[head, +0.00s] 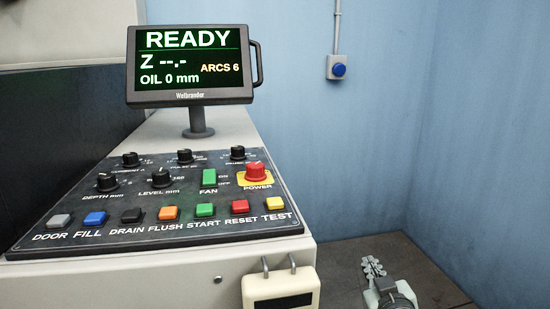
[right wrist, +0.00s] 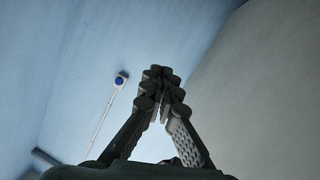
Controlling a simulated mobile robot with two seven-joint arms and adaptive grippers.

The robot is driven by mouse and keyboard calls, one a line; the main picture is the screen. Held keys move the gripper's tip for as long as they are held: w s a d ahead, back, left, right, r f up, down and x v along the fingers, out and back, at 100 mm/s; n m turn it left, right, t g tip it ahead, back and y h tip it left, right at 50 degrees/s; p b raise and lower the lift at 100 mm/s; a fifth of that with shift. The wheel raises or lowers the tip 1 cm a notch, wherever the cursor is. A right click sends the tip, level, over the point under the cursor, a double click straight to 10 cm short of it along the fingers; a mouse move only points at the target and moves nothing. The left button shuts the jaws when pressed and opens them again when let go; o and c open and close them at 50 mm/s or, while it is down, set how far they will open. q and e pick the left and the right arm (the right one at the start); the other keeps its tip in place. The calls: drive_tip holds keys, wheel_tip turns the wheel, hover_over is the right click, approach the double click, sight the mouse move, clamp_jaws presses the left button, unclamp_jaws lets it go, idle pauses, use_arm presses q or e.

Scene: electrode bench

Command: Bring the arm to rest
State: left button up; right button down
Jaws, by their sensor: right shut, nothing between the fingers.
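My right gripper (head: 374,267) shows at the lower right of the head view, to the right of the machine console and apart from it. Its fingers are closed together with nothing between them. In the right wrist view the closed fingertips (right wrist: 160,75) point toward the blue wall and touch nothing. My left gripper is in neither view.
The control panel (head: 120,222) carries several knobs and coloured buttons. A monitor (head: 190,95) above it reads READY. A pale box with two prongs (head: 281,289) hangs at the console's front. A blue wall button (head: 338,69) is at the back. The dark surface (head: 340,256) beside the gripper looks clear.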

drive_tip(key=s+d+f+m+g+h, duration=0.1)
drive_tip(key=s+d+f+g, duration=0.15)
drive_tip(key=s+f, duration=0.45)
drive_tip(key=s+d+f+g, duration=0.2)
drive_tip(key=s+f+g, duration=0.25)
drive_tip(key=f, duration=0.55)
use_arm(q)
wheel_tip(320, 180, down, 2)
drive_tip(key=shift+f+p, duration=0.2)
drive_tip(key=shift+p, duration=0.1)
use_arm(e)
drive_tip(key=s+f+g, duration=0.3)
drive_tip(key=s+f, duration=0.2)
drive_tip(key=s, duration=0.4)
drive_tip(key=s+d+f+g, duration=0.1)
drive_tip(key=s+f+g, duration=0.1)
drive_tip(key=s+f, duration=0.3)
drive_tip(key=s, duration=0.4)
drive_tip(key=shift+f+m+g, duration=0.3)
drive_tip(key=shift+g, duration=0.1)
